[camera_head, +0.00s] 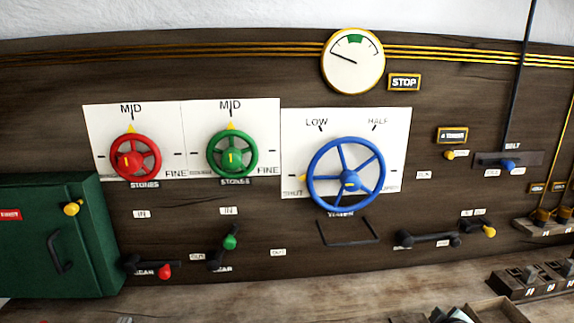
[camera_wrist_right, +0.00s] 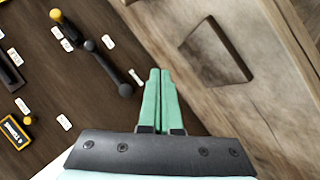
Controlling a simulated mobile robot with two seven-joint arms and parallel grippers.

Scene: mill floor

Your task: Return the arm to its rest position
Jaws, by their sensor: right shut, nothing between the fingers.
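My right gripper (camera_wrist_right: 160,98) shows in the right wrist view with its two green fingers closed together and nothing between them. It is in front of the dark wooden panel (camera_wrist_right: 140,30), near the lighter wooden ledge (camera_wrist_right: 285,125). A black bar lever (camera_wrist_right: 108,68) is on the panel to the left of the fingertips, apart from them. My left gripper is not in view.
The panel carries a red wheel (camera_head: 135,157), a green wheel (camera_head: 232,154), a blue wheel (camera_head: 346,175) and a gauge (camera_head: 353,61). Levers with red (camera_head: 165,272), green (camera_head: 230,242) and yellow (camera_head: 489,231) knobs stick out below. A green cabinet (camera_head: 50,240) stands left. The ledge's middle is clear.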

